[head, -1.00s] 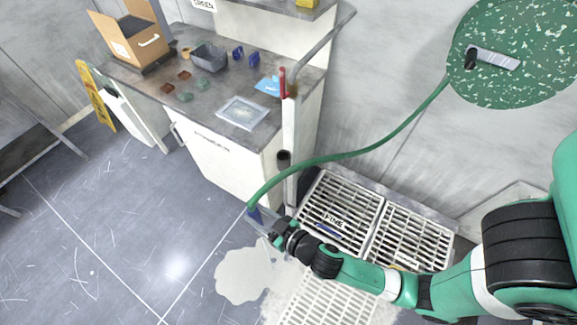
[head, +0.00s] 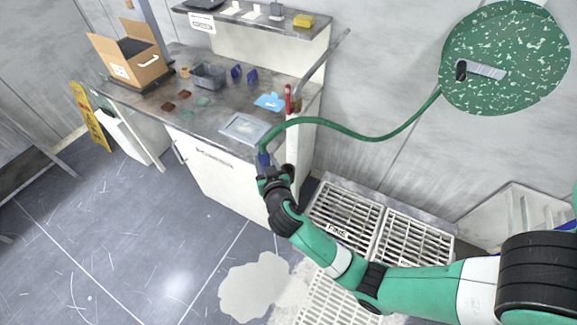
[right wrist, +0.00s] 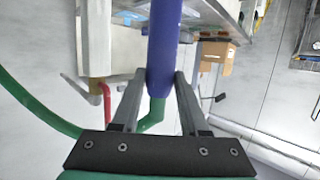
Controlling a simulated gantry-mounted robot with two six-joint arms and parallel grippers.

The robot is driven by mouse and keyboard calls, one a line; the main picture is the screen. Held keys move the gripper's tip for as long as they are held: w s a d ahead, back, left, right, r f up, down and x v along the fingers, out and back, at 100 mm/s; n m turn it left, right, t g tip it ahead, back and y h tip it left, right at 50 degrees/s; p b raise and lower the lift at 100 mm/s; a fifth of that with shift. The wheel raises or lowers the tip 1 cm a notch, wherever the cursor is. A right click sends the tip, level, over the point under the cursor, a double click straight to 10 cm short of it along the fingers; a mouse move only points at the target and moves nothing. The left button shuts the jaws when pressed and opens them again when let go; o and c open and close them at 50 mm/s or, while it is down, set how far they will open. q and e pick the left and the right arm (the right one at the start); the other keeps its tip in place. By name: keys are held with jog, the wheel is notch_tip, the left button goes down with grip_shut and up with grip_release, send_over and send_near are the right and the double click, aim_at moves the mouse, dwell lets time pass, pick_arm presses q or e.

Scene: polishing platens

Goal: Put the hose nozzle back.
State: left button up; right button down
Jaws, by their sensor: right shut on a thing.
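The hose nozzle is blue. In the head view the nozzle (head: 263,160) sits in my right gripper (head: 268,172), close to the front edge of the bench. In the right wrist view the nozzle (right wrist: 164,50) stands between the two fingers of my right gripper (right wrist: 160,90), which is shut on it. The green hose (head: 350,131) runs from the nozzle in an arc to the round green hose reel (head: 510,35) on the wall. A post with a red lever (head: 288,98) stands just right of the nozzle. My left gripper is not in view.
The bench (head: 213,130) carries a cardboard box (head: 130,62), a grey bin (head: 208,76), a clear tray (head: 244,128) and a blue cloth (head: 270,101). Floor grates (head: 345,215) lie below my right arm. A puddle (head: 253,287) and a yellow floor sign (head: 91,117) are on the floor.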

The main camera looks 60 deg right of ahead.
jog(key=d+b, duration=0.2)
jog(key=d, duration=1.2)
pick_arm(q)
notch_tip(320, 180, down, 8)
jog(key=b, duration=0.4)
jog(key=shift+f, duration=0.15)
pick_arm(e)
notch_tip(320, 180, down, 12)
jog(key=shift+s+d+r, duration=0.25)
jog(key=shift+d, duration=0.05)
jog(key=c, duration=0.7)
grip_release()
jog(key=shift+f, duration=0.1)
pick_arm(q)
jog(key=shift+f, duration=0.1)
